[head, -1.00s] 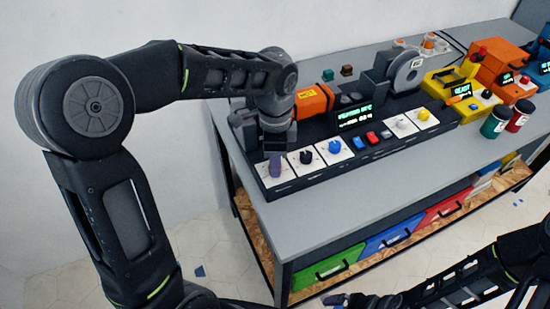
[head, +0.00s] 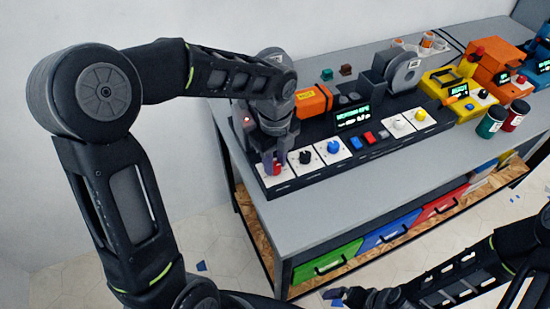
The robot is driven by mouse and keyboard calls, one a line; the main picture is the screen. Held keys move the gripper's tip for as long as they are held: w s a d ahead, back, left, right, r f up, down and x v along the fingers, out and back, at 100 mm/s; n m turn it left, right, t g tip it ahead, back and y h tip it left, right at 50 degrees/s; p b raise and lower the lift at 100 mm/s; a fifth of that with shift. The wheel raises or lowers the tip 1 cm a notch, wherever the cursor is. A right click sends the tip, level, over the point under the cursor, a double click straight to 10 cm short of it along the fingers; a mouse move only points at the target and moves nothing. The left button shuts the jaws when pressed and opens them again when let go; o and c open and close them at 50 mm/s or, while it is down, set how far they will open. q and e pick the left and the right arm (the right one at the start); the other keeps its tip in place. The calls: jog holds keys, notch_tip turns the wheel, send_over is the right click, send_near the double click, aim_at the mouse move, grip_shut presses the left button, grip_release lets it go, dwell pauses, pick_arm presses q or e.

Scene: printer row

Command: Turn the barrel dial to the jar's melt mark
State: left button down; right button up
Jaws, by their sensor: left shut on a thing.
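A black control panel (head: 335,160) runs along the front of the near machine, with a row of dials on white plates. My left gripper (head: 272,165) points down at the leftmost plate and is shut on a red dial (head: 276,170), partly hidden by the fingers. Which dial is the barrel dial cannot be read. A green jar (head: 491,122) and a dark red jar (head: 516,115) stand on the table to the right; marks on their labels are too small to read. My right gripper (head: 345,296) is low at the bottom, small and dark, its jaws unclear.
Close to the held dial are a black dial (head: 306,157) and a blue dial (head: 333,147). An orange barrel cover (head: 313,101) and a lit green-text display (head: 352,117) sit behind. A yellow machine (head: 450,90) stands right. The grey tabletop (head: 330,189) is clear in front.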

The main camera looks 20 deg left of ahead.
aim_at(275, 166)
pick_arm(q)
jog(key=shift+m, duration=0.4)
jog(key=c, duration=1.1)
grip_release()
notch_tip(275, 166, up, 8)
jog(key=shift+f+b, duration=0.1)
jog(key=shift+b, duration=0.2)
